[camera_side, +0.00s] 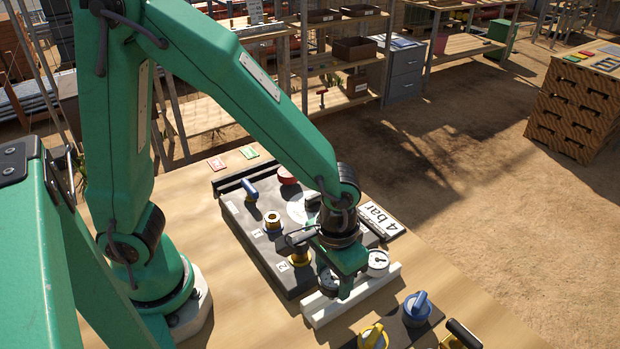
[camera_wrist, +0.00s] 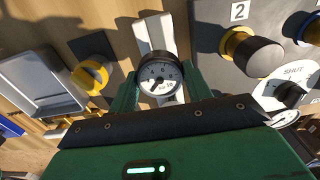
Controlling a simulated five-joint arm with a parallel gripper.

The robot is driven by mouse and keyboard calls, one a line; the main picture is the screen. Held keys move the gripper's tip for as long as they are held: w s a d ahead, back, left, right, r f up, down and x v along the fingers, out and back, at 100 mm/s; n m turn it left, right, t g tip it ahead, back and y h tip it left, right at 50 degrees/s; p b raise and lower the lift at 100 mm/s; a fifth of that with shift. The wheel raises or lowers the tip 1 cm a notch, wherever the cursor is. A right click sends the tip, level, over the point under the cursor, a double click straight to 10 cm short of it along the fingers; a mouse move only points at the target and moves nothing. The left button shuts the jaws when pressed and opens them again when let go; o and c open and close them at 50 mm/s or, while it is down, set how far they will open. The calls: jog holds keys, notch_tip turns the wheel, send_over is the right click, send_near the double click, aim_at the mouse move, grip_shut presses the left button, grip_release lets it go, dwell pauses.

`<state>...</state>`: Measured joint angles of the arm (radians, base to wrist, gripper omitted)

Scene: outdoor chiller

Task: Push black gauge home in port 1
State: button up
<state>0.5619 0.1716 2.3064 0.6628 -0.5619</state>
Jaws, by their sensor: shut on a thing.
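A black-rimmed gauge with a white dial (camera_wrist: 160,76) is between the two green fingers of my gripper (camera_wrist: 160,88) in the wrist view. My gripper (camera_side: 345,283) is shut on it, above the white rack (camera_side: 318,312) in the side view. I cannot tell whether the gauge still touches the rack. A second gauge (camera_side: 378,261) stands at the rack's right part.
Port 2 (camera_wrist: 252,50) has a yellow collar and black knob, close beside my gripper. A blue-handled valve (camera_side: 250,190) and a red knob (camera_side: 287,174) rise from the panel. Blue (camera_side: 417,307) and yellow (camera_side: 373,337) knobs stand in front. A grey tray (camera_wrist: 42,82) is at left.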

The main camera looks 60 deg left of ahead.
aim_at(333, 278)
jog(key=shift+r, duration=2.2)
jog(key=o, duration=0.5)
jog(key=c, duration=0.5)
jog(key=shift+r, duration=0.55)
notch_tip(333, 278, up, 11)
jog(key=a+f+n, duration=0.1)
jog(key=a+n, duration=0.5)
jog(key=a, duration=1.6)
jog(key=shift+f, duration=2.3)
